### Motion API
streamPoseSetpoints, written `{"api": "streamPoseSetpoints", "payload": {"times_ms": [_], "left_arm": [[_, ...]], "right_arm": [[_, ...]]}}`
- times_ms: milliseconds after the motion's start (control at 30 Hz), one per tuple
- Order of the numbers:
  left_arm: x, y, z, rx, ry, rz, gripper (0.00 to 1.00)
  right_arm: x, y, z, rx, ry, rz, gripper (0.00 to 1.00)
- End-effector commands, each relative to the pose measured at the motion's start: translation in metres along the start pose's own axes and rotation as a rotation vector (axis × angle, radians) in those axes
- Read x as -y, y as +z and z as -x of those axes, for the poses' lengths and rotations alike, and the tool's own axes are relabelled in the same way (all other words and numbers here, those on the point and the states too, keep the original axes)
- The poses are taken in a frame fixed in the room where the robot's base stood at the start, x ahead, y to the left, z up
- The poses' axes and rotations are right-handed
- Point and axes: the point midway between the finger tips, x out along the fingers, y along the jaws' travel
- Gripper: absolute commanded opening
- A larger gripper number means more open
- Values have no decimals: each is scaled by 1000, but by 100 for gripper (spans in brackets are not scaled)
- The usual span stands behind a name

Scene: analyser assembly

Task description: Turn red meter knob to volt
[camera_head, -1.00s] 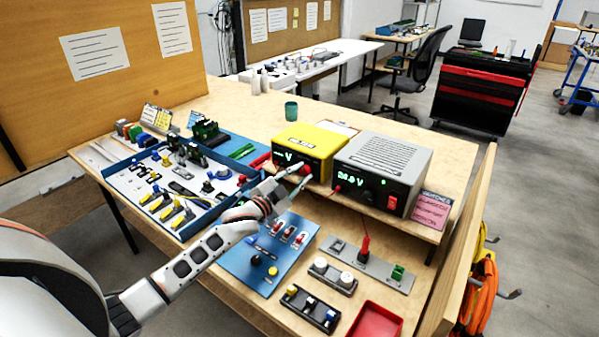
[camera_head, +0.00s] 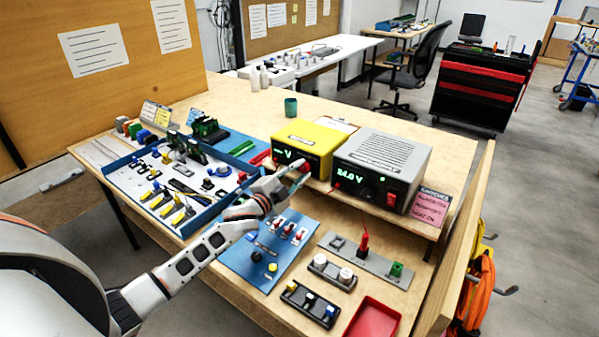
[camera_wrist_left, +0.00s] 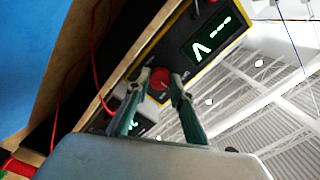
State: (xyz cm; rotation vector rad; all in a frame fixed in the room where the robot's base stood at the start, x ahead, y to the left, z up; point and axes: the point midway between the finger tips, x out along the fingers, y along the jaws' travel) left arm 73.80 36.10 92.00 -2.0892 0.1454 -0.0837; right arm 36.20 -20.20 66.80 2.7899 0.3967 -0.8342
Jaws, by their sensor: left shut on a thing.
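The yellow meter (camera_head: 308,134) stands on the raised wooden shelf, and its green display shows dashes and a "V". Its red knob (camera_wrist_left: 159,84) is on the front face below the display in the left wrist view, between the two green-grey fingers. My left gripper (camera_head: 298,180) reaches the meter front from the left in the head view. In the left wrist view the gripper (camera_wrist_left: 163,88) is shut on the knob, with one fingertip on each side. The knob's pointer and dial labels cannot be read. My right gripper is not in view.
A grey power supply (camera_head: 384,160) with a lit display stands right beside the meter. Below are a blue panel (camera_head: 243,262) with switches, a grey plate (camera_head: 383,268) with a red plug, and a red tray (camera_head: 372,321). A blue-walled parts tray (camera_head: 184,232) lies left.

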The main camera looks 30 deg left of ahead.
Motion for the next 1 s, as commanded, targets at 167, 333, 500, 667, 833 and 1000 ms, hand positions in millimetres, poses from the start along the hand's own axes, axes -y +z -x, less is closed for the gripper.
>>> {"api": "streamPoseSetpoints", "payload": {"times_ms": [167,333,500,667,833,1000], "left_arm": [[0,-1,0,-2,0,2,39],[0,-1,0,-1,0,1,39],[0,0,1,-1,0,1,39],[-2,0,14,-1,2,2,39],[-2,1,44,1,3,1,39],[-2,0,76,0,3,3,39]], "right_arm": [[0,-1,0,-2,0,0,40],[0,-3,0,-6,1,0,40],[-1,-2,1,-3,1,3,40],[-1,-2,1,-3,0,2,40],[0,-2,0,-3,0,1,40],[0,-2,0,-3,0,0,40]]}}
